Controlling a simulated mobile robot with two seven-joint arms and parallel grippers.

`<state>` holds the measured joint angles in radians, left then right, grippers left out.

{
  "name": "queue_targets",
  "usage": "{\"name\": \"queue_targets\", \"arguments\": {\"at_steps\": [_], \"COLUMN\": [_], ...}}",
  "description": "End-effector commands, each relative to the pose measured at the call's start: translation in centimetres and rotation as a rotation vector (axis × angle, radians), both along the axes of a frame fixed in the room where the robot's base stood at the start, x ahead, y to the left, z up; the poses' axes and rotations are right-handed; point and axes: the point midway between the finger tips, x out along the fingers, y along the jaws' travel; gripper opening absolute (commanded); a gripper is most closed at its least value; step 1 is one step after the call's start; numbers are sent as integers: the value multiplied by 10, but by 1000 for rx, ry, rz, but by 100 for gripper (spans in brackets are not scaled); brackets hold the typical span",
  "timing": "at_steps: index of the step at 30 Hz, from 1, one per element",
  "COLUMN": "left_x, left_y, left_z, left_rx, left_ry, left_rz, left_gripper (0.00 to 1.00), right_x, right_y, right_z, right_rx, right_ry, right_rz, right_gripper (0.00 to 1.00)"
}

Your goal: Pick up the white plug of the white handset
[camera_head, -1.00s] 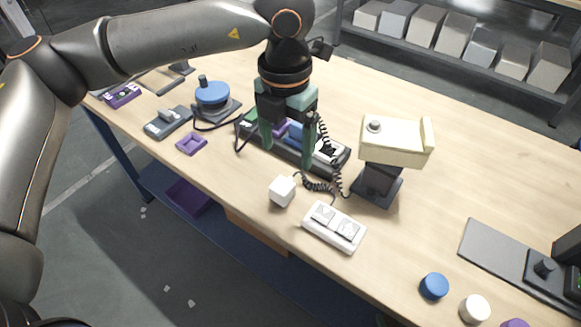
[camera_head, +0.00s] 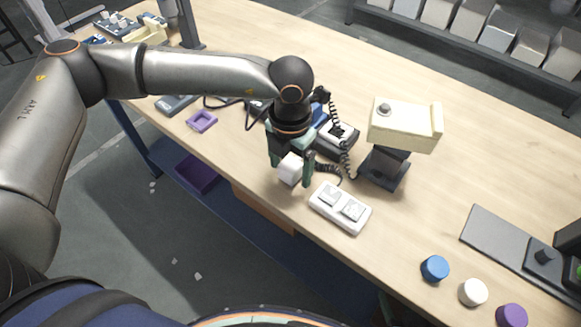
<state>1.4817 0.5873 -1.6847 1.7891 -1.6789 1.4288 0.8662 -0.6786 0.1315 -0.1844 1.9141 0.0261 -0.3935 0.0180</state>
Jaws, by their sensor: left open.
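The white plug (camera_head: 291,169) is a small white cube near the front edge of the table. My left gripper (camera_head: 291,174) points down with its green fingers open, one on each side of the plug. I cannot tell whether either finger touches it. A black coiled cord (camera_head: 343,150) runs near the plug's right side. A white handset (camera_head: 341,133) lies partly hidden behind the gripper, next to a blue one (camera_head: 320,117). My right gripper is not in view.
Blue, white and purple round caps (camera_head: 473,292) sit at the front right. A purple frame (camera_head: 201,121) lies at left.

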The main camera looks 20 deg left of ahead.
Motion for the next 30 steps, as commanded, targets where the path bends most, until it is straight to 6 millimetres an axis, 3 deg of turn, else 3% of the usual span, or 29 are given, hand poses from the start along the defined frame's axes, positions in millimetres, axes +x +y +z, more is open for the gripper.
{"name": "queue_targets", "arguments": {"at_steps": [8,30], "left_x": [0,0], "left_y": [0,0], "left_z": [-5,-4], "left_rx": [0,0], "left_ry": [-1,-1], "left_rz": [0,0], "left_gripper": [85,3], "right_x": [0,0], "right_y": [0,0], "right_z": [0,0], "right_rx": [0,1], "right_ry": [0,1], "right_rz": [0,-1], "right_gripper": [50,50]}}
